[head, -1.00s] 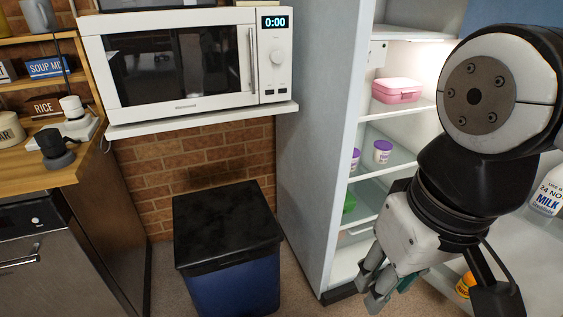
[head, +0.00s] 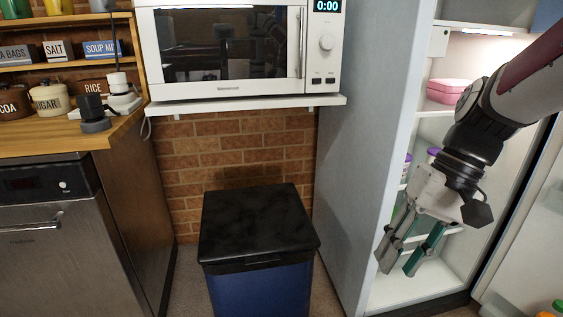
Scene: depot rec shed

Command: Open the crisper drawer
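The fridge (head: 366,160) stands open at the right, with lit white shelves inside. My gripper (head: 396,270) hangs in front of its lower compartment, pointing down, with its two grey fingers spread apart and nothing visible between them. The crisper drawer cannot be clearly made out; my gripper and the fridge's side wall cover much of the lower interior. The white fridge floor (head: 412,290) shows bare below the fingers. I cannot tell whether the gripper touches anything inside.
A pink box (head: 450,90) and purple-lidded tubs (head: 433,154) stand on the fridge shelves. The open fridge door (head: 530,230) is at the far right. A blue bin with a black lid (head: 258,222) stands on the floor left of the fridge, below a microwave (head: 235,50).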

